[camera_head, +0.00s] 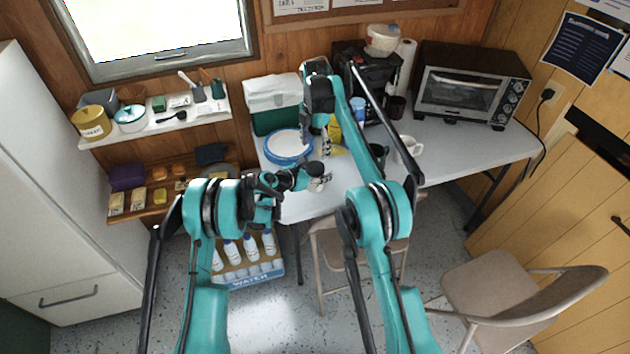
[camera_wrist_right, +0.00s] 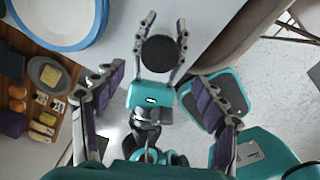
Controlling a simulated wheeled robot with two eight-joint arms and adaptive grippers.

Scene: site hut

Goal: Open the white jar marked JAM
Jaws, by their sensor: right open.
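A small white jar (camera_head: 315,185) with a dark round lid shows near the front edge of the table, and I cannot read its marking. The dark lid (camera_wrist_right: 160,50) faces up in the right wrist view and hides the jar's body there. My left gripper (camera_head: 323,180) has its fingers on both sides of the jar, shut on it. In the right wrist view these fingers flank the lid. My right gripper (camera_head: 316,142) is open and empty, pointing down above and behind the jar. Its spread fingers (camera_wrist_right: 160,85) frame the lower middle of the wrist view, apart from the lid.
Blue-rimmed plates (camera_head: 288,146) lie on the table (camera_head: 465,150) behind the jar. A mug (camera_head: 408,148), a coffee machine (camera_head: 368,75) and a toaster oven (camera_head: 470,85) stand to the right. Wall shelves (camera_head: 160,128) with jars are at left. Folding chairs (camera_head: 500,290) stand in front.

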